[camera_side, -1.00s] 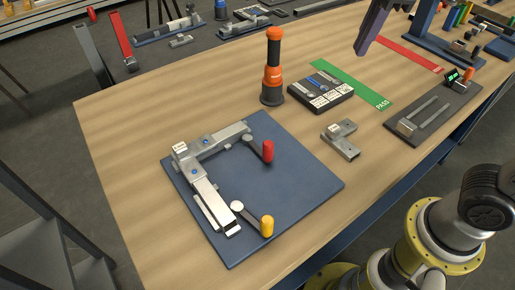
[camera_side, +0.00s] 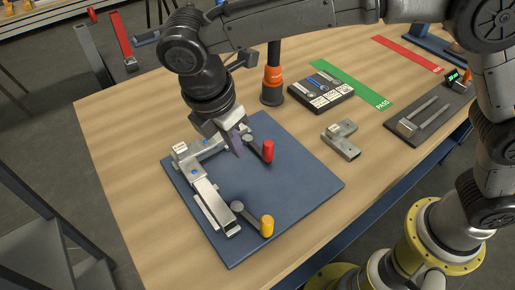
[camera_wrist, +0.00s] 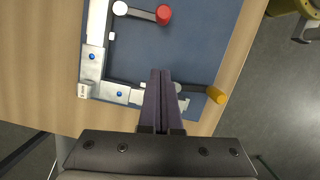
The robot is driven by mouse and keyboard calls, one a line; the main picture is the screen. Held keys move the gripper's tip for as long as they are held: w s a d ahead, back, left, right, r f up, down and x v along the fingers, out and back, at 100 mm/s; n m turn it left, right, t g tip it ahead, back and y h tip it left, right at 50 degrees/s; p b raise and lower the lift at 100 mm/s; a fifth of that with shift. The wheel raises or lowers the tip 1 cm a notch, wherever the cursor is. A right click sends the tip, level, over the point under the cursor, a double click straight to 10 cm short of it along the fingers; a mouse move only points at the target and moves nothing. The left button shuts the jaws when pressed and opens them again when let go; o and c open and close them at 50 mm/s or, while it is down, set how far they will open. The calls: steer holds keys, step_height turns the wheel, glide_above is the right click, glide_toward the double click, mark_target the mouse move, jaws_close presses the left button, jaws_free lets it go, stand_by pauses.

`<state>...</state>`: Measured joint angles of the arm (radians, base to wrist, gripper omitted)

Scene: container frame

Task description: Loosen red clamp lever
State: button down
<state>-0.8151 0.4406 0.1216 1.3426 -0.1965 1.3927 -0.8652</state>
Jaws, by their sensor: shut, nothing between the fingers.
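The red clamp lever (camera_side: 268,151) is on the back arm of an L-shaped metal frame (camera_side: 207,192), its red handle pointing away from the frame over the blue plate (camera_side: 290,190). In the wrist view the red handle (camera_wrist: 164,14) is at the top. The yellow lever (camera_side: 266,226) sits on the front arm; its handle (camera_wrist: 216,95) also shows in the wrist view. My gripper (camera_side: 238,154) is shut and empty. In the side view its tips overlap the area just left of the red lever; in the wrist view the fingertips (camera_wrist: 160,73) appear over the plate, apart from the red handle.
An orange-and-black post tool (camera_side: 272,85) stands behind the plate. A black tray (camera_side: 320,90), a small metal bracket (camera_side: 341,139) and a dark gauge fixture (camera_side: 432,112) lie to the right. The wooden table in front of the plate is clear.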

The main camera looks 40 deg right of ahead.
steer(key=x, duration=0.7)
steer(key=d, duration=0.2)
steer(key=shift+w+d+r, duration=0.2)
steer(key=shift+w+d, duration=0.2)
steer(key=shift+d, duration=0.55)
steer(key=shift+d, duration=0.1)
steer(key=shift+d+n, duration=0.2)
steer(key=shift+n, duration=0.2)
